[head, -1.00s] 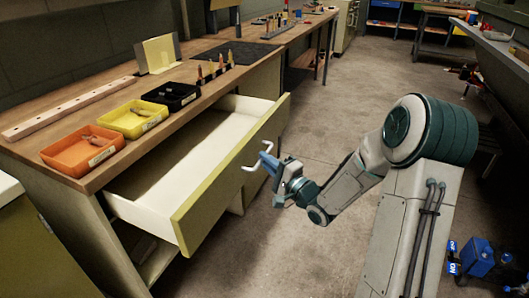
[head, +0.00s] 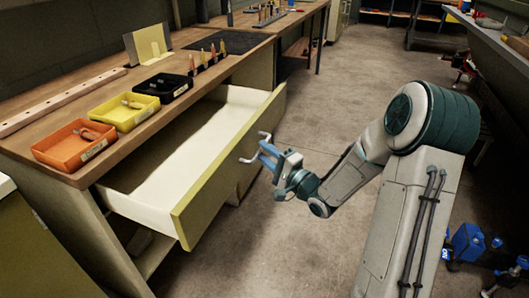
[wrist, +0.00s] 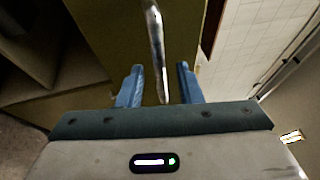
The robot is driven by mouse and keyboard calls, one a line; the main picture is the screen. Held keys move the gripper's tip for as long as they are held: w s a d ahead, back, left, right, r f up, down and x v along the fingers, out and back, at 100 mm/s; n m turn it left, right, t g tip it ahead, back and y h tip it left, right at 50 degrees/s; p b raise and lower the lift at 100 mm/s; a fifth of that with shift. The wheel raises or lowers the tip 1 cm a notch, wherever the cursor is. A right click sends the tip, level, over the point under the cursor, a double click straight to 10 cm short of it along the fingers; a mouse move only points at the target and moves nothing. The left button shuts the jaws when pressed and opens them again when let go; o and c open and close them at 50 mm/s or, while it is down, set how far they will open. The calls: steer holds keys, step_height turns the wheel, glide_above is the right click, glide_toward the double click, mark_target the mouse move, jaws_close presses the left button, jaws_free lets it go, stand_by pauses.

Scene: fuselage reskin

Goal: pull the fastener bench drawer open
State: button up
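The fastener bench drawer (head: 228,172) is pulled far out of the wooden-topped bench, showing its empty white inside. Its yellow-green front carries a bent metal handle (head: 257,158). My gripper (head: 268,155) is at the handle on the outer side of the drawer front. In the wrist view, its two blue fingers (wrist: 159,84) are spread apart. The handle bar (wrist: 157,50) passes between them with gaps on both sides, so the gripper is not clamped on it.
On the bench top (head: 110,152) stand an orange bin (head: 72,158), a yellow bin (head: 112,120) and a black bin (head: 160,93). The floor (head: 290,230) in front of the drawer is clear. A blue object (head: 468,242) lies at the lower right.

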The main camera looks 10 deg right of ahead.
steer(key=p+v, duration=0.2)
steer(key=v, duration=1.1)
steer(key=shift+d+r, duration=0.1)
steer(key=d+r+n+g+h+p, duration=0.3)
steer(key=r+n+h+p, duration=0.1)
steer(key=r+h+p, duration=0.3)
steer(key=d+r+n+g+h+p, duration=0.2)
steer(key=r+n+g+h+p, duration=0.15)
steer(key=r+h+p, duration=0.3)
steer(key=s+a+r+n+g+p, duration=0.1)
steer(key=s+a+r+g+p, duration=0.2)
steer(key=s+r, duration=0.4)
steer(key=s+a+r+n+g+y+p, duration=0.1)
steer(key=s+a+r+n+g+p, duration=0.1)
steer(key=s+r+p, duration=0.4)
steer(key=s+a+r+g, duration=0.1)
steer(key=s+r, duration=0.1)
steer(key=s, duration=0.3)
steer(key=shift+a, duration=0.4)
